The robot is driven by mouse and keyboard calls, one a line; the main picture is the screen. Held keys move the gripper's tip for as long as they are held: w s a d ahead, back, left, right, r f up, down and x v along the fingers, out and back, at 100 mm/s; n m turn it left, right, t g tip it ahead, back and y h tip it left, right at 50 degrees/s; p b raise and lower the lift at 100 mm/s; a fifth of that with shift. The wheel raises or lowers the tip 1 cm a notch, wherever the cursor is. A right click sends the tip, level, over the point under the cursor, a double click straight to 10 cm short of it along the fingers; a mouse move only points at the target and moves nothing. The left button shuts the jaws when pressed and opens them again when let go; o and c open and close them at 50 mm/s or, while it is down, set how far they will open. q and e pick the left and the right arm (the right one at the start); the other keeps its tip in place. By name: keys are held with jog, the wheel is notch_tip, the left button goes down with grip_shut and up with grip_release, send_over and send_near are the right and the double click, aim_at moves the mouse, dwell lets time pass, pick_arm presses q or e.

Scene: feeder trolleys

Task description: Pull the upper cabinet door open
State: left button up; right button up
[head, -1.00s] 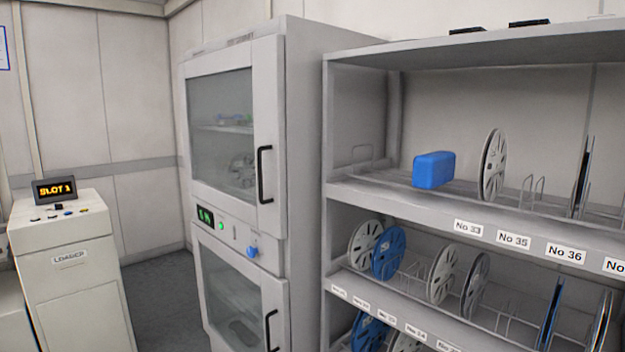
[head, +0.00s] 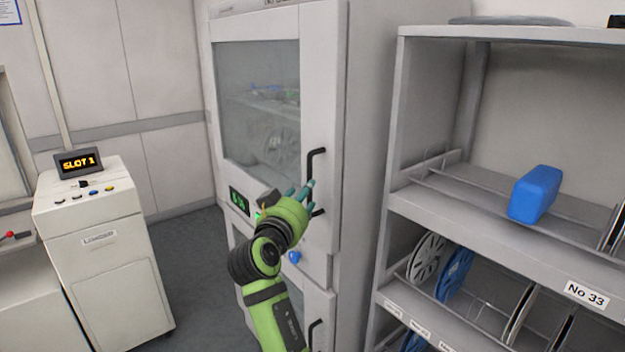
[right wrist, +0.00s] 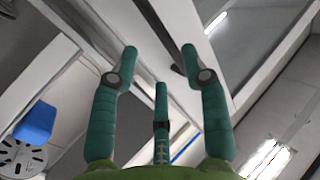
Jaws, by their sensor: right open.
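The upper cabinet door (head: 258,100) is shut, a pale frame around a grey window. Its black bar handle (head: 312,160) is upright on the door's right side. My right gripper (head: 305,190) is at the lower half of this handle, partly covering it. Its teal fingers are open. In the right wrist view, the dark handle bar (right wrist: 160,30) passes between the spread tips of my right gripper (right wrist: 160,62), not clamped. Whether a finger touches it, I cannot tell. My left gripper is not in view.
A green display (head: 239,200) and blue knob (head: 294,257) sit below the door. The lower door's handle (head: 313,335) is beneath. A shelf rack with a blue box (head: 536,193) stands close on the right. The loader (head: 95,235) stands left, with open floor between.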

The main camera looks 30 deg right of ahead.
jog(key=p+x, duration=0.3)
jog(key=x, duration=0.4)
jog(key=shift+w+d+p, duration=0.1)
jog(key=shift+w+p, duration=0.05)
jog(key=shift+p, duration=0.2)
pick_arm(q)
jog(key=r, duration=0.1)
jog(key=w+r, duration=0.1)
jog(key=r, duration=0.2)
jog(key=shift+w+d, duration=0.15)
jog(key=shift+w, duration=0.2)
pick_arm(e)
jog(key=shift+w+f, duration=0.1)
jog(key=shift+c, duration=0.4)
jog(key=c, duration=0.7)
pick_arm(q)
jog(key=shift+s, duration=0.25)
pick_arm(e)
grip_shut()
